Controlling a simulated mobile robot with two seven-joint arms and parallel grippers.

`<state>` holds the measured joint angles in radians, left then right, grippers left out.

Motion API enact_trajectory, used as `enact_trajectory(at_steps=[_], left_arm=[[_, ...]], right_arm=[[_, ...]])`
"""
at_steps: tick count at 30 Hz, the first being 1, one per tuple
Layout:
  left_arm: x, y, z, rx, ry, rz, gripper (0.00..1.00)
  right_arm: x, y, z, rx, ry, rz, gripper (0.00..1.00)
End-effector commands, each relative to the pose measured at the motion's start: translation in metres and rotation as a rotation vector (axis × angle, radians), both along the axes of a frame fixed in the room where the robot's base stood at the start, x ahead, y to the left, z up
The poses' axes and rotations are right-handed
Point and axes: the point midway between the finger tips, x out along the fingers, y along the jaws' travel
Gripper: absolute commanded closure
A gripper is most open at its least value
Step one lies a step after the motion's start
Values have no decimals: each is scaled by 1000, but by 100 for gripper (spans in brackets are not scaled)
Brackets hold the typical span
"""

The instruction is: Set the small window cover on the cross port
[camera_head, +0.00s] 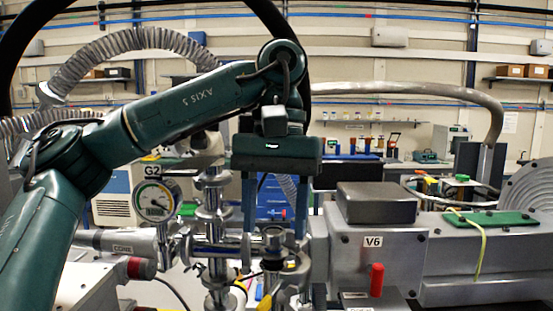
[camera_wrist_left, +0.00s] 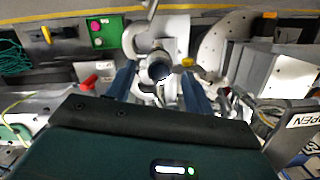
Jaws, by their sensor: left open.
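My left gripper (camera_head: 276,232) is open and points straight down over the steel vacuum fittings. Its two blue-grey fingers are apart, with the dark palm above them. In the left wrist view the fingers (camera_wrist_left: 160,88) stand on either side of a dark round fitting (camera_wrist_left: 158,68); I cannot tell whether they touch it. In the head view a flanged steel cross (camera_head: 215,250) stands just left of the fingers. A small round silver-topped piece (camera_head: 272,236) shows between the fingers. I cannot tell surely whether it is the small window cover. My right gripper is not in view.
A round gauge (camera_head: 155,200) labelled G2 stands left of the fingers. A grey housing labelled V6 (camera_head: 373,258) with a red handle (camera_head: 377,280) stands close on the right. A green board (camera_head: 490,219) lies beyond it. In the wrist view a green button box (camera_wrist_left: 105,32) shows.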

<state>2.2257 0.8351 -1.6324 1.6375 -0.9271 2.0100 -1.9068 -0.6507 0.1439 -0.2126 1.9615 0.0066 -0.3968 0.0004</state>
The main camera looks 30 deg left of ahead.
Motion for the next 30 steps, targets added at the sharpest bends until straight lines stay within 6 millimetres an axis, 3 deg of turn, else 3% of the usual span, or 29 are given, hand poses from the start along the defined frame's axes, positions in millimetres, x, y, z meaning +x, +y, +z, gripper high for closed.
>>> enact_trajectory(at_steps=[3, 19, 30], left_arm=[[3, 1, 24, 1, -7, 3, 47], [13, 4, 99, 4, -10, 5, 47], [17, 5, 118, 0, -1, 1, 47]], right_arm=[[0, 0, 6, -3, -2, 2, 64], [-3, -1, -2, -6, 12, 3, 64], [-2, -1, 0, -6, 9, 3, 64]])
